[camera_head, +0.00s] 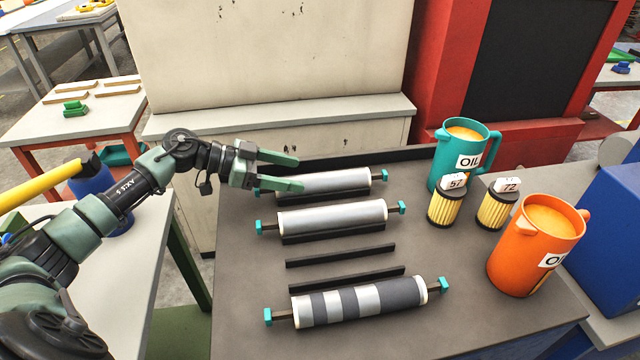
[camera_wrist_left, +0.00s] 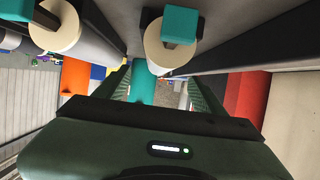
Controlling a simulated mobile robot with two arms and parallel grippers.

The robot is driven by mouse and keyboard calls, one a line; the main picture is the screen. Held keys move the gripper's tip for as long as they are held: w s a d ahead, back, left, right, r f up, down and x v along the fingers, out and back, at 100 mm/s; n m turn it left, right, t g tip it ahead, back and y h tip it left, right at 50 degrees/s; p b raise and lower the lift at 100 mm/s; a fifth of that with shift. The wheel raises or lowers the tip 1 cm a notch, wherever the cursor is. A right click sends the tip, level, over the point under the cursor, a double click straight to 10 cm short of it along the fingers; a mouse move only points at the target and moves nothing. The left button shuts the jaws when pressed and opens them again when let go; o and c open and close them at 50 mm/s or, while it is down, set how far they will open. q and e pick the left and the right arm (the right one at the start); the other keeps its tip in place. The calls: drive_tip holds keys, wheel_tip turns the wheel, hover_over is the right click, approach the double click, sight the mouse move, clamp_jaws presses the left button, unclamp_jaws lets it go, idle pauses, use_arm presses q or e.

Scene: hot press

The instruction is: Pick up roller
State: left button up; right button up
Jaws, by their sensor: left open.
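Three rollers with teal end caps lie crosswise on the dark table. The back roller (camera_head: 345,181) and middle roller (camera_head: 335,216) are plain grey; the front roller (camera_head: 360,301) has dark and light stripes. My left gripper (camera_head: 300,172) is open at the left end of the back roller, its fingers pointing right and partly hiding that roller. In the left wrist view, a roller end with a teal cap (camera_wrist_left: 180,25) shows ahead of the open fingers (camera_wrist_left: 158,95), and another roller (camera_wrist_left: 58,28) shows at upper left. I cannot tell whether the fingers touch the roller.
Dark rails (camera_head: 340,255) lie bare between the middle and front rollers. On the right stand a teal oil jug (camera_head: 447,155), an orange oil jug (camera_head: 535,245) and two yellow filters, labelled 57 (camera_head: 446,208) and 72 (camera_head: 495,208). The table's left front (camera_head: 240,325) is clear.

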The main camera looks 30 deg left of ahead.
sight(312, 176)
use_arm(q)
drive_tip(key=p+x, duration=0.1)
drive_tip(key=x, duration=0.5)
drive_tip(key=shift+w+d+f, duration=0.1)
drive_tip(key=shift+w+d, duration=0.2)
drive_tip(key=shift+c, duration=0.3)
clamp_jaws()
drive_tip(key=shift+a, duration=0.1)
